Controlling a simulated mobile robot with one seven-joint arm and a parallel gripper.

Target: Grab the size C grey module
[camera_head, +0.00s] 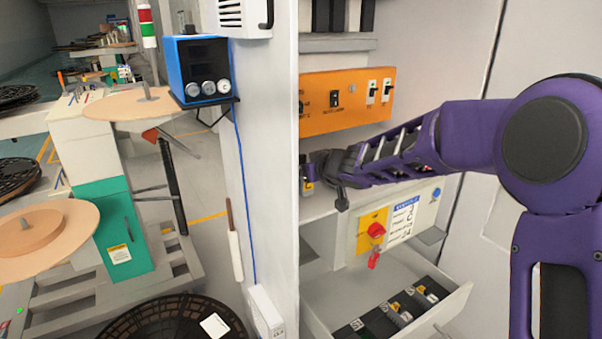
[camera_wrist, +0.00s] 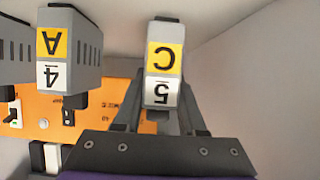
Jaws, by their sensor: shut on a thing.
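The size C grey module (camera_wrist: 163,62) has a yellow label with C and a white label with 5, both upside down in the wrist view. My gripper (camera_wrist: 162,108) is shut on it, with one finger on each side. In the head view, my gripper (camera_head: 322,172) is at the left of the cabinet opening, below the orange panel. A small yellow-labelled piece (camera_head: 307,184) shows there beside the fingers, mostly hidden.
A grey module labelled A and 4 (camera_wrist: 68,50) is left of the held one in the wrist view. The orange switch panel (camera_head: 345,100) is close above my gripper. A red rotary switch (camera_head: 376,230) and an open drawer (camera_head: 455,305) with several modules are below.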

